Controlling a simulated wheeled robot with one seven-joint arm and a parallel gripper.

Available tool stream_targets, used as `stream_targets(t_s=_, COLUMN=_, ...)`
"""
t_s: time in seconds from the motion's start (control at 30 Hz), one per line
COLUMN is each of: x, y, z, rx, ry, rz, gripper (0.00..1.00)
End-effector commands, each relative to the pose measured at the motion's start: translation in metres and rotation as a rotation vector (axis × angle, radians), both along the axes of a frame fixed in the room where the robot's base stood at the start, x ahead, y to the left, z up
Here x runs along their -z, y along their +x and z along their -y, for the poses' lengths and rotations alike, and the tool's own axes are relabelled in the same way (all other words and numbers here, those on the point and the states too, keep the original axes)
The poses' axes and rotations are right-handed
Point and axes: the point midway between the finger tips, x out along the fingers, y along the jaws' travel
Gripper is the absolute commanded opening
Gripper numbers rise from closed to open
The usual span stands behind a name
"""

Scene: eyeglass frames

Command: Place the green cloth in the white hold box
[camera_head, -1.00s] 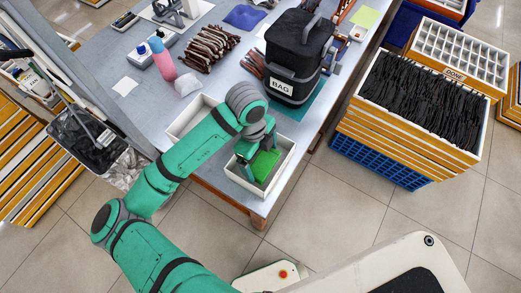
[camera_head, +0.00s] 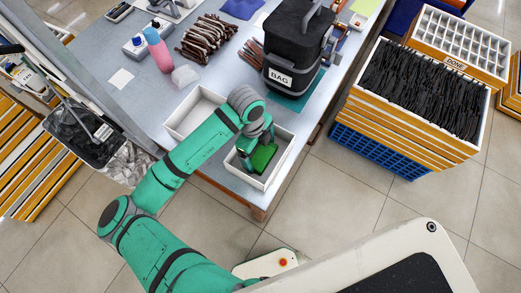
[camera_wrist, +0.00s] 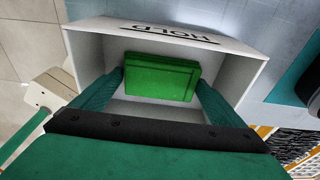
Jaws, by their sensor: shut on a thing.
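The green cloth (camera_head: 264,156) is a folded rectangular block between the fingers of my gripper (camera_head: 257,158). In the wrist view the cloth (camera_wrist: 160,78) lies flat between the two green fingers, and my gripper (camera_wrist: 160,88) is shut on it. Both are inside the white hold box (camera_head: 284,163) at the front corner of the table. The box wall (camera_wrist: 225,72) surrounds the cloth in the wrist view, and "HOLD" shows on its far rim. I cannot tell whether the cloth touches the box floor.
An empty white box (camera_head: 193,113) stands left of the hold box. A crate stack (camera_head: 405,150) stands right, beyond open floor.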

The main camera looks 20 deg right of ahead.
Motion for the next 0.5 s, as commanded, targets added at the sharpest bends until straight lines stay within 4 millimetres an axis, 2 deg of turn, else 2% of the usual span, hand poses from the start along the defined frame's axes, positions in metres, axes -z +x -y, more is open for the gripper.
stream_targets(t_s=0.03, x=0.002, y=0.000, z=0.000, rx=-0.001, ry=0.000, rz=0.000, gripper=0.71)
stream_targets(t_s=0.07, x=0.001, y=0.000, z=0.000, rx=-0.001, ry=0.000, rz=0.000, gripper=1.00)
stream_targets(t_s=0.37, x=-0.001, y=0.000, z=0.001, rx=0.003, ry=0.000, rz=0.000, gripper=1.00)
stream_targets(t_s=0.5, x=-0.014, y=0.002, z=0.001, rx=0.005, ry=-0.001, rz=0.002, gripper=1.00)
